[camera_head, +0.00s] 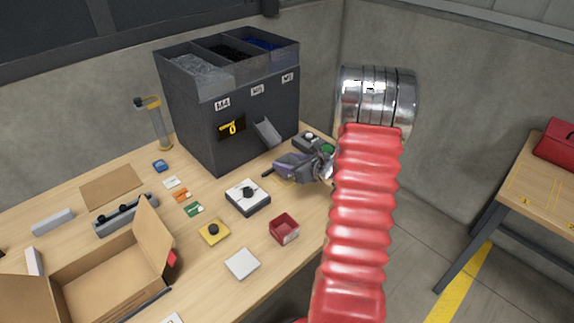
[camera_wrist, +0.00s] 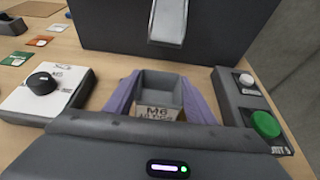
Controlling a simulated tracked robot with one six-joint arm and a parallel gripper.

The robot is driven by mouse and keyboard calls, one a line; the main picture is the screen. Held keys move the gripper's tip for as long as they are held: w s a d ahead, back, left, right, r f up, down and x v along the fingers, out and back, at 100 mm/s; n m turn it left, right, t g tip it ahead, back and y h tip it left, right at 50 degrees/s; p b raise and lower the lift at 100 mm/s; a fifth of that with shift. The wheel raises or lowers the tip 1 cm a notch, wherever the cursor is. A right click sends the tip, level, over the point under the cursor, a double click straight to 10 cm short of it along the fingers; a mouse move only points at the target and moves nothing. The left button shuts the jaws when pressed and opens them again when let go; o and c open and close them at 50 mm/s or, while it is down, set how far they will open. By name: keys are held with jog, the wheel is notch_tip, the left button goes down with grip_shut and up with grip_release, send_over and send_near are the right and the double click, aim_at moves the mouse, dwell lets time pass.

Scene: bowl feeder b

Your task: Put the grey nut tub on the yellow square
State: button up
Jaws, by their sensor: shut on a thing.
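The grey nut tub (camera_wrist: 161,90) shows in the wrist view, upright, with a pale label reading M6 on its near wall. My gripper (camera_wrist: 158,84) is shut on it, one purple finger at each side. The part of the tub's inside that I see looks empty. In the head view my gripper (camera_head: 286,166) is low over the table in front of the dark hopper, and I cannot make out the tub there. Yellow square outlines (camera_head: 520,200) are marked on the right-hand table. A bit of yellow line also shows on the main table beside my gripper, partly hidden.
The dark hopper (camera_head: 200,125) with a chute (camera_head: 266,132) stands behind the gripper. A white box with a black knob (camera_head: 247,196) is on the left; a button box (camera_wrist: 252,108) is on the right. A red bin (camera_head: 284,229) and an open carton (camera_head: 110,280) are nearer.

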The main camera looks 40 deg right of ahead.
jog(key=shift+f, duration=0.55)
jog(key=shift+f, duration=0.15)
jog(key=o, duration=1)
jog(key=shift+s+r, duration=0.1)
jog(key=shift+r, duration=0.1)
jog(key=v, duration=1.1)
jog(key=shift+s+r, duration=0.2)
jog(key=shift+s, duration=0.15)
